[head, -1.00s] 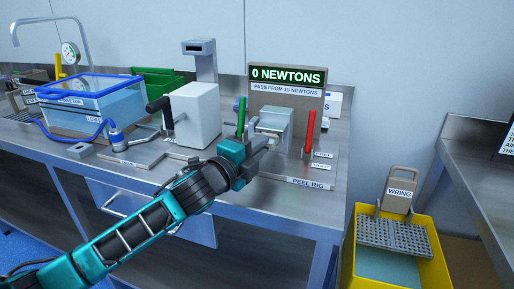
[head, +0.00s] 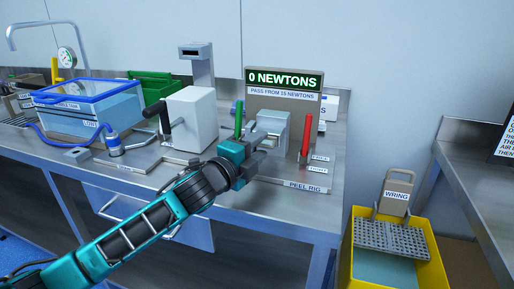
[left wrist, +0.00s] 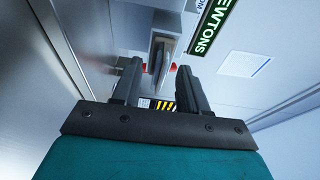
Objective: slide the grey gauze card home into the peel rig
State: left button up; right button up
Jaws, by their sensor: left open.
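The peel rig (head: 308,187) stands at the right end of the steel bench, with a grey block (head: 273,122), a green lever (head: 238,119) and a red lever (head: 306,137). Its display (head: 284,80) reads 0 NEWTONS. My left gripper (head: 262,152) is just in front of the block. In the left wrist view its two fingers (left wrist: 158,82) are apart, with a gap between them. A grey-tan upright piece (left wrist: 161,56) shows beyond the fingertips; I cannot tell whether it is the gauze card or part of the rig. My right gripper is not in view.
A white machine with a black handle (head: 190,121) stands left of the rig. Further left is a blue-rimmed water tank (head: 86,104). A yellow wringer bucket (head: 436,272) stands right of the bench. The rig's label face lies along the bench's front edge.

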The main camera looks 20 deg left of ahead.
pick_arm(q)
jog(key=v, duration=1.3)
dwell(0.7)
